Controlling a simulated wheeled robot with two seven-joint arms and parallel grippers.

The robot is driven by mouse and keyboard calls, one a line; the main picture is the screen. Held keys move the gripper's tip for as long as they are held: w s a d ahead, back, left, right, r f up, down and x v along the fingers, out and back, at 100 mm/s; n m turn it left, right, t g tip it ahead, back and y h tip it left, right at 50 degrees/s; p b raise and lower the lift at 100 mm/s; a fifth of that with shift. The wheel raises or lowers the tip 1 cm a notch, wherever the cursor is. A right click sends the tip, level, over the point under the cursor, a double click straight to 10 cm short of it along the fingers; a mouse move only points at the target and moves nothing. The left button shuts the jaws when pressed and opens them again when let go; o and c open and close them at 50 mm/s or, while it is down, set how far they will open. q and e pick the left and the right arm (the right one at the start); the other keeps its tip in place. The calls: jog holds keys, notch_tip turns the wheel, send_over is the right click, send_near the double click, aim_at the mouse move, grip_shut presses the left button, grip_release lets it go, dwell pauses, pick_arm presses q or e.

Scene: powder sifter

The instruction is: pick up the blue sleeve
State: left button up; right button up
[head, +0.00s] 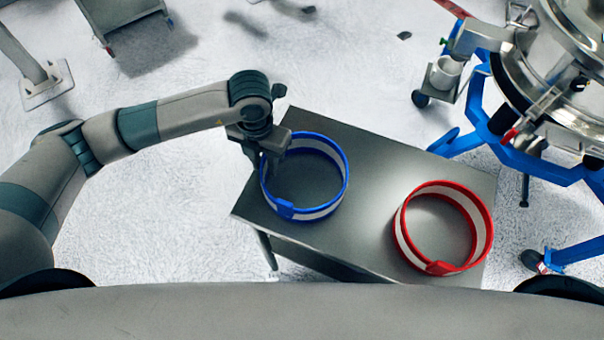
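The blue sleeve (346,183) is a ring with blue edges and a white band, resting on the left part of a dark metal table (366,150). My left gripper (267,162) is at the sleeve's upper left rim, pointing down. Its fingertips are partly hidden by the gripper body and overlap the rim, so I cannot tell whether they touch or grip it. A red sleeve (402,238) with a white band lies on the right part of the same table. My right gripper is out of view.
A steel sifter machine (575,60) on a blue wheeled frame (478,110) stands at the right, close to the table's far right corner. A grey cart (125,25) is at the upper left. The floor left of the table is clear.

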pick_arm(q)
jog(key=shift+f, duration=0.55)
grip_shut()
jog(key=shift+r, duration=0.1)
